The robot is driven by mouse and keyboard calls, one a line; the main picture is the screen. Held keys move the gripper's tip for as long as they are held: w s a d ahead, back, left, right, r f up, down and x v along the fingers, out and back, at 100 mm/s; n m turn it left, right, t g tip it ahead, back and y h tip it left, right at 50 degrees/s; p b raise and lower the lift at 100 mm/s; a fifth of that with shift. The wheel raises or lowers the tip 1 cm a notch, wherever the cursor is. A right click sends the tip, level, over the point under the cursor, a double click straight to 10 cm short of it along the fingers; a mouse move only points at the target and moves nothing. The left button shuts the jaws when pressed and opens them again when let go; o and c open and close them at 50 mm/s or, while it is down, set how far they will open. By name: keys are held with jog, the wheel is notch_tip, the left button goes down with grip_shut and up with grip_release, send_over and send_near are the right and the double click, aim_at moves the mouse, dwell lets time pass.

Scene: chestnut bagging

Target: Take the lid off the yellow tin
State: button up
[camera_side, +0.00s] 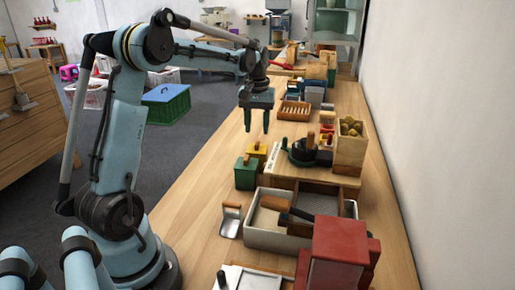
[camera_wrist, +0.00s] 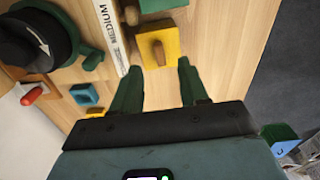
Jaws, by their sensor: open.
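The yellow tin (camera_side: 262,149) stands on the bench just behind the green tin (camera_side: 246,176). In the wrist view the yellow tin (camera_wrist: 174,40) shows from above, its lid on, with a wooden knob (camera_wrist: 158,53) in the middle. My gripper (camera_side: 257,129) is open and empty, raised above the bench beyond the yellow tin in the side view. In the wrist view my gripper's fingertips (camera_wrist: 158,67) point towards the yellow tin, apart from each other and just short of it. The green tin (camera_wrist: 162,5) is partly cut off there.
A round dark device with a green base (camera_side: 302,153) stands right of the tins, beside a wooden box of chestnuts (camera_side: 365,142). A strip marked MEDIUM (camera_wrist: 112,32) lies beside the yellow tin. A grey tray (camera_side: 270,240) and red machine (camera_side: 340,250) are nearer. Bench left is clear.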

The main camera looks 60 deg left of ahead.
aim_at(257, 142)
jog(key=shift+a+f, duration=0.1)
jog(key=shift+f, duration=2.5)
grip_shut()
